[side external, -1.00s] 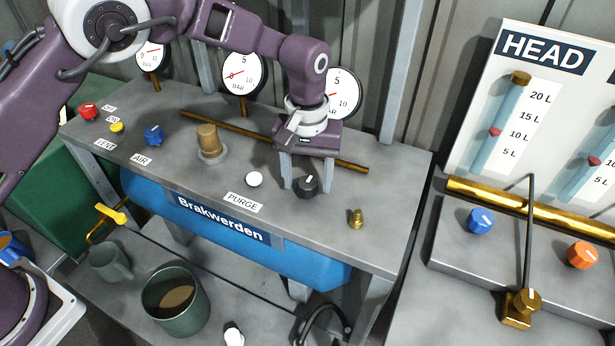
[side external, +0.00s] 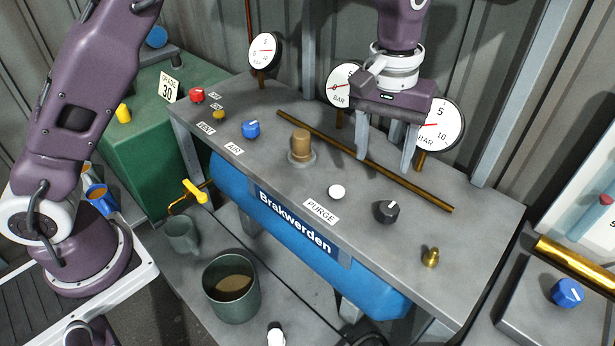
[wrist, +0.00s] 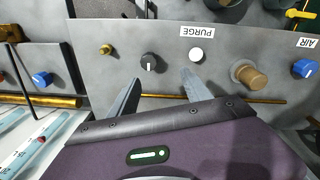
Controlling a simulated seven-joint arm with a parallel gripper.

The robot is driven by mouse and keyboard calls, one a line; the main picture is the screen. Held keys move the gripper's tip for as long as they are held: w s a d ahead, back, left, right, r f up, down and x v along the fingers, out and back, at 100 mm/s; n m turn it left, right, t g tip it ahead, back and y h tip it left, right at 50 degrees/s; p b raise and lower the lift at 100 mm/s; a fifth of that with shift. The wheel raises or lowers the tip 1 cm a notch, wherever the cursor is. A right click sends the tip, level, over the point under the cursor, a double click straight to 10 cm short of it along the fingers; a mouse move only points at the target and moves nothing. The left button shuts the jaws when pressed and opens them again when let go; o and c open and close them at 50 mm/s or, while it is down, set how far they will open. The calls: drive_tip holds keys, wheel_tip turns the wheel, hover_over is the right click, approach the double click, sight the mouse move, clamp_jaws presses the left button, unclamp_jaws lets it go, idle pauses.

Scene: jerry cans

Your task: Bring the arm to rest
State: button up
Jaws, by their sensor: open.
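My gripper (side external: 386,150) is open and empty, raised above the grey bench top behind the black knob (side external: 386,211). The white PURGE button (side external: 337,191) is left of the knob. My fingers appear close to the brass pipe (side external: 340,146) along the back; I cannot tell the exact height between them.
Pressure gauges (side external: 440,127) stand along the bench's back edge, close to my gripper. A tan capped fitting (side external: 301,145), a blue AIR knob (side external: 250,129) and a brass fitting (side external: 430,257) stand on the bench.

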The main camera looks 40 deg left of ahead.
drive_tip(key=s+a+r+m+t+h, duration=0.1)
drive_tip(key=s+a+r+t, duration=0.2)
drive_tip(key=s+a+r, duration=0.95)
drive_tip(key=s+a+f+m+t, duration=0.1)
drive_tip(key=s+a, duration=0.1)
drive_tip(key=s, duration=0.6)
drive_tip(key=s+a+f+m+t+y, duration=0.1)
drive_tip(key=s+a+f, duration=0.1)
drive_tip(key=s, duration=0.6)
drive_tip(key=shift+a+f, duration=0.3)
drive_tip(key=shift+a, duration=0.15)
drive_tip(key=shift+o, duration=0.3)
drive_tip(key=shift+w, duration=0.1)
